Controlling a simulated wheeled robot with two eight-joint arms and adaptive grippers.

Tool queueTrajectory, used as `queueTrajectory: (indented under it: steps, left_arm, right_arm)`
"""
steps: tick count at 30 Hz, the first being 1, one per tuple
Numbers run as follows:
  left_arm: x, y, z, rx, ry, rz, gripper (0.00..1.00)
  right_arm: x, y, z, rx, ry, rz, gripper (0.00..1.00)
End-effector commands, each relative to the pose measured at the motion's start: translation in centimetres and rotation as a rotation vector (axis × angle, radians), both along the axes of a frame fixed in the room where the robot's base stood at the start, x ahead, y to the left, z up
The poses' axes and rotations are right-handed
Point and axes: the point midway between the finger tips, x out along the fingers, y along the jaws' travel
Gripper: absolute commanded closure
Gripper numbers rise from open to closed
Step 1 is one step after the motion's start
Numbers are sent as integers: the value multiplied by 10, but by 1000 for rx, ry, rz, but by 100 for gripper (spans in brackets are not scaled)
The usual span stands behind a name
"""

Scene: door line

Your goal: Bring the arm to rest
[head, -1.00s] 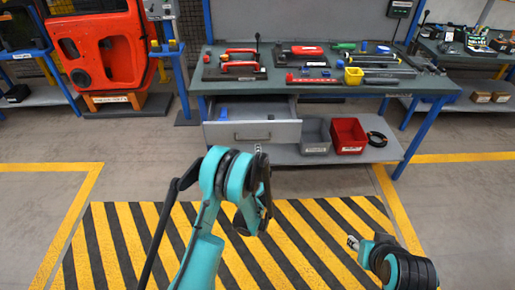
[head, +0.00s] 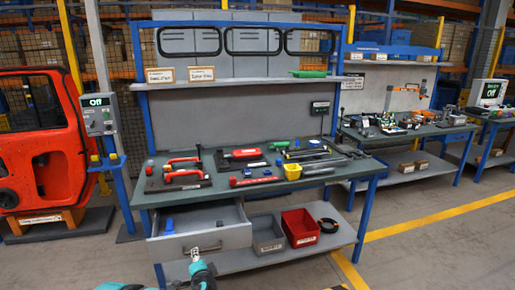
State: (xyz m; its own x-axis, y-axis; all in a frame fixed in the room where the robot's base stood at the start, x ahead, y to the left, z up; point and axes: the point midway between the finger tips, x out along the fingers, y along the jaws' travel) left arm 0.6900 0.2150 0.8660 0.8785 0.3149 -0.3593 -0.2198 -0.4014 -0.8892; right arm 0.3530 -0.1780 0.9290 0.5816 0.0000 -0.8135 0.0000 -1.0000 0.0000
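My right gripper is out of view.
A grey bin (head: 267,234) and a red bin (head: 300,228) sit on the lower shelf. A red door (head: 35,145) stands left. Floor is free at right.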

Motion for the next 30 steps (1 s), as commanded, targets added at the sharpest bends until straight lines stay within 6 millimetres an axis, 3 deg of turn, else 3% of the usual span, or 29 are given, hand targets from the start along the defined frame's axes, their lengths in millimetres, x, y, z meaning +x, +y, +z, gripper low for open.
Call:
queueTrajectory:
  steps: [1, 6, 12, 18, 24, 30]
  left_arm:
    - [-13, 4, 15, -56, 11, 27, 68]
    - [-63, 11, 51, -261, 58, 119, 68]
    - [-137, 10, 76, -498, 120, 226, 68]
    - [-219, -2, 82, -730, 190, 331, 68]
    - [-293, -21, 73, -932, 264, 421, 68]
    - [-331, -34, 64, -1044, 308, 468, 68]
  right_arm:
    - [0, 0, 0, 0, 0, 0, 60]
    - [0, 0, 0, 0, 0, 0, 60]
    - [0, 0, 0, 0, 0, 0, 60]
    - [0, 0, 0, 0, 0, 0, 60]
    - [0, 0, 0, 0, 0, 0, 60]
    - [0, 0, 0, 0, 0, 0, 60]
